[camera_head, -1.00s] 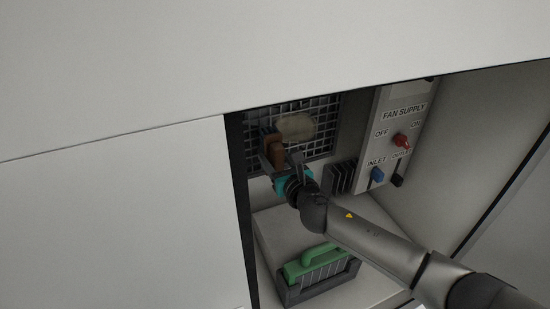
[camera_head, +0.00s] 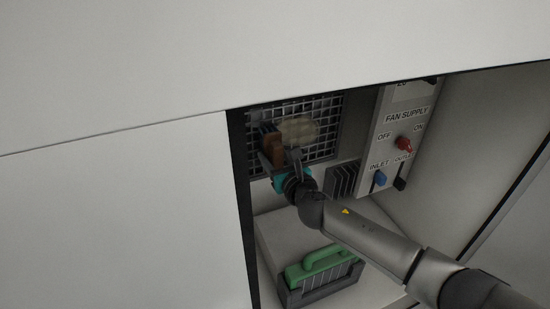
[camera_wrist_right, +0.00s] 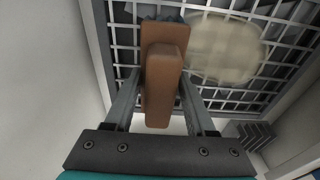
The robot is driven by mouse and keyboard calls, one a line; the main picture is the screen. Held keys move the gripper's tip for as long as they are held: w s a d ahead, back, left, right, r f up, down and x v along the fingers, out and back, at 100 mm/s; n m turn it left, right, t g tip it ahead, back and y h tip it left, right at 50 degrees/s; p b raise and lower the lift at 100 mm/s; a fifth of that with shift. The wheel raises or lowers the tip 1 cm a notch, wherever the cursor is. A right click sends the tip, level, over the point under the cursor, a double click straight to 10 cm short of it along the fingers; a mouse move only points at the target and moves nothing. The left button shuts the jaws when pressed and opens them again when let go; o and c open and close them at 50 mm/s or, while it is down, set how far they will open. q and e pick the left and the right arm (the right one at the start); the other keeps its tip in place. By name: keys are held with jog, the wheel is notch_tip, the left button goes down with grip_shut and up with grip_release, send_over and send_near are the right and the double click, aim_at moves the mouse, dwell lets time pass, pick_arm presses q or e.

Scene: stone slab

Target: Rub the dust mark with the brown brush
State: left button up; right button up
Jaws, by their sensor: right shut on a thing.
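The brown brush (camera_head: 274,148) is held upright between the fingers of my right gripper (camera_head: 280,160), in front of a metal grille. In the right wrist view, the brush (camera_wrist_right: 162,75) sits between the two fingers of the gripper (camera_wrist_right: 160,95), its dark bristles facing the grille. The dust mark (camera_head: 299,131) is a beige round patch on the grille. In the right wrist view the dust mark (camera_wrist_right: 224,48) lies just right of the brush. I cannot tell whether the bristles touch the grille. My left gripper is not in view.
The grille (camera_head: 322,146) is at the back of a recess. A fan supply panel (camera_head: 400,135) with a red switch (camera_head: 404,144) and a blue switch (camera_head: 380,178) stands right. Dark fins (camera_head: 342,180) sit beside it. A green-handled brush (camera_head: 318,262) rests in a holder below. White panels (camera_head: 120,215) border the opening.

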jog(key=shift+d, duration=0.1)
jog(key=shift+w+d+r+b, duration=0.15)
jog(key=shift+w+d, duration=0.35)
jog(key=shift+d, duration=0.65)
jog(key=shift+w+d+f+b, duration=0.15)
jog(key=shift+w+d, duration=0.4)
jog(key=shift+d, duration=0.65)
jog(key=shift+w+d+r+b, duration=0.15)
jog(key=shift+w+d, duration=0.35)
jog(key=shift+d, duration=0.65)
jog(key=shift+w+d+b, duration=0.2)
jog(key=shift+w+d, duration=0.05)
jog(key=shift+d, duration=0.35)
jog(key=shift+w+d+b, duration=0.15)
jog(key=shift+w+d, duration=0.1)
jog(key=shift+d, duration=0.4)
jog(key=shift+w+d+b, duration=0.2)
jog(key=shift+w+d, duration=0.05)
jog(key=shift+d, duration=0.35)
